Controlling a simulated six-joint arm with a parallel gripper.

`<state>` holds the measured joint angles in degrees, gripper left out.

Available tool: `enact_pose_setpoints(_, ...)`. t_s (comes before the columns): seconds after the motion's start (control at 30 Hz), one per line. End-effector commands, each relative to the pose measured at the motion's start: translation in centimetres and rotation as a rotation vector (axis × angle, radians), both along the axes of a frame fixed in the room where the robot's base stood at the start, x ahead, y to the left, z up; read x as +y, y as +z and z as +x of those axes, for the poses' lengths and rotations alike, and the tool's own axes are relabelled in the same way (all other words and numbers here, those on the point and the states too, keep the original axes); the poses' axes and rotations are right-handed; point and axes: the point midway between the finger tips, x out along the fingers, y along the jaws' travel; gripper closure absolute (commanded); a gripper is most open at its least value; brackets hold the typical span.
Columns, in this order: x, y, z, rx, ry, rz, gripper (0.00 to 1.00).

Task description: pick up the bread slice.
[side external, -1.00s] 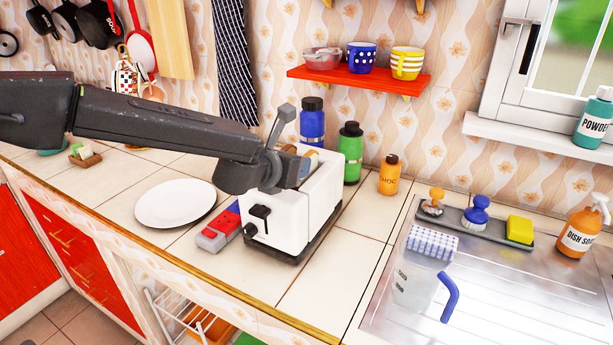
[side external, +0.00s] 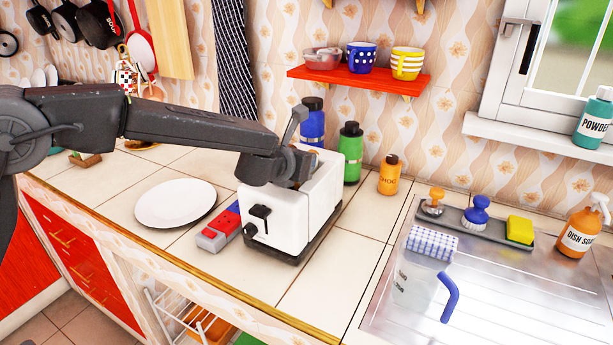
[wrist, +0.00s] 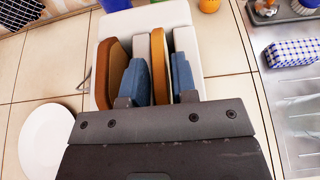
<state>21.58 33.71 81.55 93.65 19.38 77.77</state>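Two brown-crusted bread slices stand upright in the white toaster (side external: 303,205), seen from above in the wrist view. The right slice (wrist: 160,62) lies between the two blue-grey fingers of my gripper (wrist: 162,82); the left slice (wrist: 112,72) lies outside the left finger. My gripper is open around the right slice, with its fingers down at the toaster's top. I cannot tell whether either finger touches the slice. In the side external view my gripper (side external: 300,168) hides most of the toaster's slots and the bread.
A white plate (side external: 175,204) lies left of the toaster, with a red and grey box (side external: 218,228) between them. Blue (side external: 312,125) and green (side external: 351,155) bottles stand behind the toaster. A jug (side external: 420,275) stands on the right. The counter in front is clear.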

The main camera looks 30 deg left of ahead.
Motion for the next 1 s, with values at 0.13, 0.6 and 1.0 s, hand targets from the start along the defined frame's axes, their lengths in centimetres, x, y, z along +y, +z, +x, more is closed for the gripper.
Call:
enact_pose_setpoints(0.13, 0.0, 0.0, 0.0, 0.0, 0.0, 0.0, 0.88)
enact_pose_setpoints(0.6, 0.0, 0.0, 0.0, 0.0, 0.0, 0.0, 1.0)
enact_pose_setpoints(1.0, 0.1, 1.5, 0.0, -0.002, 0.004, -0.001, 1.0)
